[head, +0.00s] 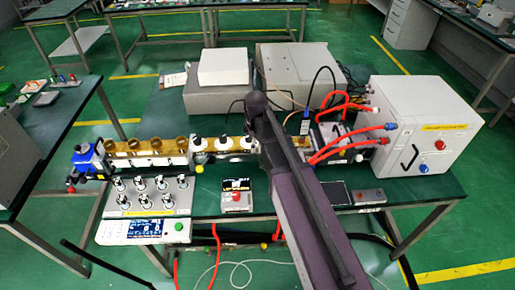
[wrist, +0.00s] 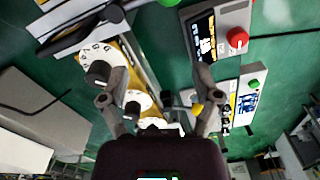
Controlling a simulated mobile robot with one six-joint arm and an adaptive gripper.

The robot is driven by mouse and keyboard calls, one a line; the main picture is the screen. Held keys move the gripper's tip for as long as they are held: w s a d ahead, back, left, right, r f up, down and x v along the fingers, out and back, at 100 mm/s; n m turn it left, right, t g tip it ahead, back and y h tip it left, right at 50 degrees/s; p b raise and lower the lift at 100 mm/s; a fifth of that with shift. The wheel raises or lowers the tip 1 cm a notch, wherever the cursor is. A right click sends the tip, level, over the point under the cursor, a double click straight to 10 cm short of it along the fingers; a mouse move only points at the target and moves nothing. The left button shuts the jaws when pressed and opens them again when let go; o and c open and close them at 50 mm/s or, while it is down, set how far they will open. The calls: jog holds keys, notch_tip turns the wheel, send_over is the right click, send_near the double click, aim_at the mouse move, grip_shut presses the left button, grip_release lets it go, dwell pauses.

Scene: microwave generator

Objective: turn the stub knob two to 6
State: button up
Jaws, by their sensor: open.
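Three white stub dials with dark knobs stand in a row on the brass waveguide. In the head view they are a left dial (head: 198,145), a middle dial (head: 222,143) and a right dial (head: 246,142); the middle one is probably stub knob two. In the wrist view, the nearest dial (wrist: 97,66) shows some numbers, and the middle dial (wrist: 135,101) lies beyond it, near the left finger. Their exact settings are too small to read. My gripper (wrist: 160,76) is open and empty, its fingers apart above the bench. In the head view my arm hides it.
A box with a red button (head: 237,196) stands before the waveguide; a display unit with a green button (head: 145,230) and several small connectors (head: 150,193) are at front left. Red hoses (head: 340,150) and a white cabinet (head: 415,125) are at right.

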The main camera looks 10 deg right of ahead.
jog(key=shift+s+d+f+m, duration=0.25)
jog(key=shift+s+d+m, duration=0.1)
jog(key=shift+m, duration=0.05)
dwell(0.4)
jog(key=s+d+m, duration=0.9)
jog(key=s+m, duration=0.4)
jog(key=s, duration=0.1)
jog(key=shift+s+d+m, duration=0.2)
jog(key=shift+d+m, duration=0.1)
jog(key=shift+d, duration=0.05)
